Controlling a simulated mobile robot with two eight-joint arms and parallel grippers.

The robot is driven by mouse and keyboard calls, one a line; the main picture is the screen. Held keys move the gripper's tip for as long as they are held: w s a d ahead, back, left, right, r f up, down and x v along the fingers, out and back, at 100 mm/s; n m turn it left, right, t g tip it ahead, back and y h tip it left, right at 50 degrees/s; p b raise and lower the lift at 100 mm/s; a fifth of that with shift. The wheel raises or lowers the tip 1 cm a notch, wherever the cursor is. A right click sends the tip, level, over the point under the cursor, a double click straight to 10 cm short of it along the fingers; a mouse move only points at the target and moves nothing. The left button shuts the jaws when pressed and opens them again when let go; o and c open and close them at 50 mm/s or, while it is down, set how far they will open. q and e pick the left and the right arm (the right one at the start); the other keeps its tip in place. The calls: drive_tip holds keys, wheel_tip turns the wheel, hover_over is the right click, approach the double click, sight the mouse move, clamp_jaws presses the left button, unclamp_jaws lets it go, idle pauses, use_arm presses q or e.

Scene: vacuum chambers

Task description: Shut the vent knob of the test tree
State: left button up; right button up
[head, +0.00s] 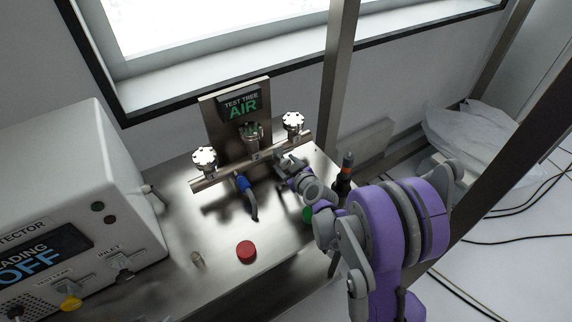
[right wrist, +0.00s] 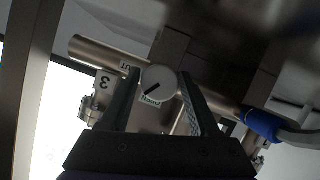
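The test tree is a steel pipe (head: 228,172) in front of a plate with a sign (head: 240,104) reading "TEST TREE AIR". In the right wrist view a round pale knob (right wrist: 164,80) with a slanted black pointer line faces me; I take it as the vent knob. A small label (right wrist: 151,101) sits at its edge, too small to read surely. My right gripper (head: 284,164) is at the right part of the pipe. In the wrist view its fingers (right wrist: 158,76) are apart, one on each side of the knob; contact cannot be told. My left gripper is out of view.
A detector box (head: 60,200) stands left. A red button (head: 246,251) is on the steel bench. A metal post (head: 338,75) rises behind.

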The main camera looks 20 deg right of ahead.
clamp_jaws()
drive_tip(key=shift+d+m+y, duration=0.1)
drive_tip(key=shift+m+y, duration=0.5)
drive_tip(key=shift+m, duration=0.2)
drive_tip(key=shift+f+m+y, duration=0.1)
drive_tip(key=shift+m+y, duration=0.6)
drive_tip(key=shift+m, duration=0.2)
drive_tip(key=m+y+b, duration=0.2)
drive_tip(key=m, duration=0.1)
drive_tip(key=shift+m+y, duration=0.3)
drive_tip(key=shift+m, duration=0.1)
